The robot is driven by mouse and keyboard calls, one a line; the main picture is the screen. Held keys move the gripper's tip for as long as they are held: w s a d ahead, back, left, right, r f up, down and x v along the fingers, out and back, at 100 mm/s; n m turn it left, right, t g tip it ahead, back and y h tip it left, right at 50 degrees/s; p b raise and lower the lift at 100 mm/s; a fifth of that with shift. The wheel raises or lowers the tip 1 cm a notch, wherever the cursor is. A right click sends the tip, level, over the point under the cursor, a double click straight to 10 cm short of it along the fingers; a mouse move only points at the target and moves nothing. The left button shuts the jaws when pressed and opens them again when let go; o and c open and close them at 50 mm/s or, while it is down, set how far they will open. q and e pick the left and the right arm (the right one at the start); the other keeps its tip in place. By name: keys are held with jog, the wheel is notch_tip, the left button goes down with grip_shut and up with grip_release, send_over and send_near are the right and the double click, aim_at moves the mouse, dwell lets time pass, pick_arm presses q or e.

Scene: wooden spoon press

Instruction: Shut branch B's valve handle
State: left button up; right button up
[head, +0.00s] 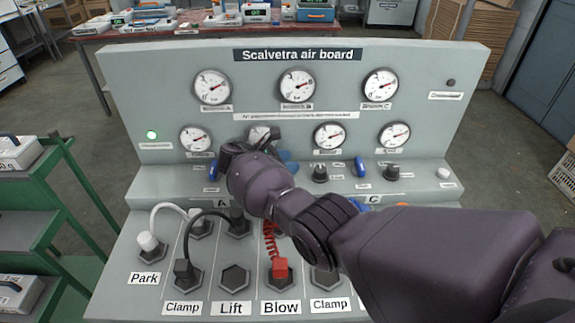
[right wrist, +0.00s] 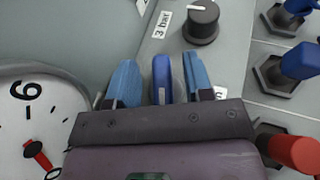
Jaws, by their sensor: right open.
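The air board (head: 465,75) stands in front of me in the head view. My right gripper (head: 286,160) reaches over its middle column, between labels A and C, and hides the valve handle there. In the right wrist view a dark blue valve handle (right wrist: 162,80) stands between the two light blue fingers, with a narrow gap on each side. The gripper is open around it. The B label is covered by my arm. Blue handles also show at branch A (head: 213,169) and branch C (head: 360,167). My left gripper is out of view.
A black knob (right wrist: 202,22) marked 3 bar sits close to the fingers, and a gauge (right wrist: 35,125) is at the left. Below, a red plug (head: 281,268) sits at Blow and a black hose plug (head: 184,270) at Clamp. A green cart (head: 55,190) stands left.

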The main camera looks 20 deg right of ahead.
pick_arm(q)
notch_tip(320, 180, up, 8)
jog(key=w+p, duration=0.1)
jog(key=p, duration=0.4)
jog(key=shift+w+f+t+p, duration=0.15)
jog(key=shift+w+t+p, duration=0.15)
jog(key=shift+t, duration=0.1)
pick_arm(e)
notch_tip(320, 180, up, 19)
jog(key=shift+f, duration=0.15)
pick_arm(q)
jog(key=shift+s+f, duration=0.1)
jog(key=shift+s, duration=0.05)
